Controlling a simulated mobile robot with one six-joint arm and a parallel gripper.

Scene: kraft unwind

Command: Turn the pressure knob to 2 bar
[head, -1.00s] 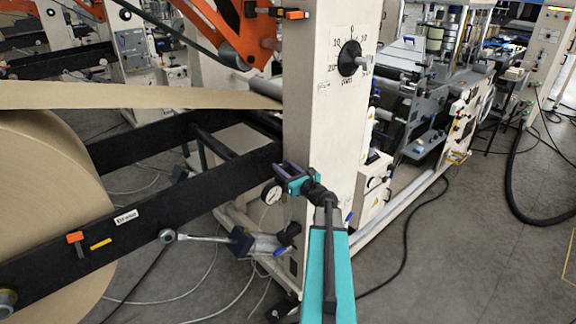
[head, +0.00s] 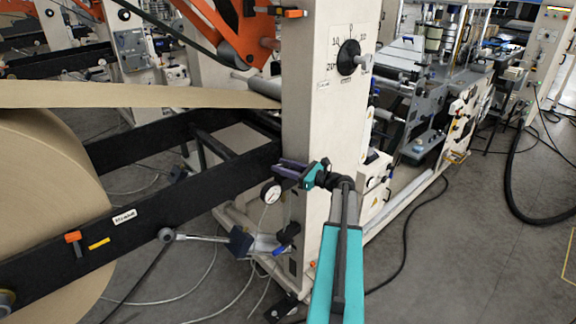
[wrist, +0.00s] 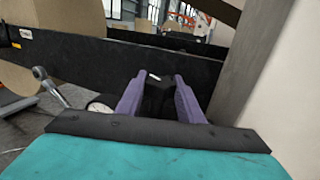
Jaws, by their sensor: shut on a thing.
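The black pressure knob (wrist: 158,97) sits between the two purple fingers of my gripper (wrist: 160,92) in the wrist view, with a small white mark on its top edge. The gripper is shut on it. In the head view the gripper (head: 291,167) is at the cream frame post, and its fingers hide the knob. A round white pressure gauge (head: 271,192) with a dark rim is just below and left of the fingers.
The cream post (head: 318,120) carries a larger black dial (head: 348,58) above. A black arm beam (head: 150,210) and a big kraft roll (head: 50,200) are at left. A valve with blue handle (head: 280,250) is below.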

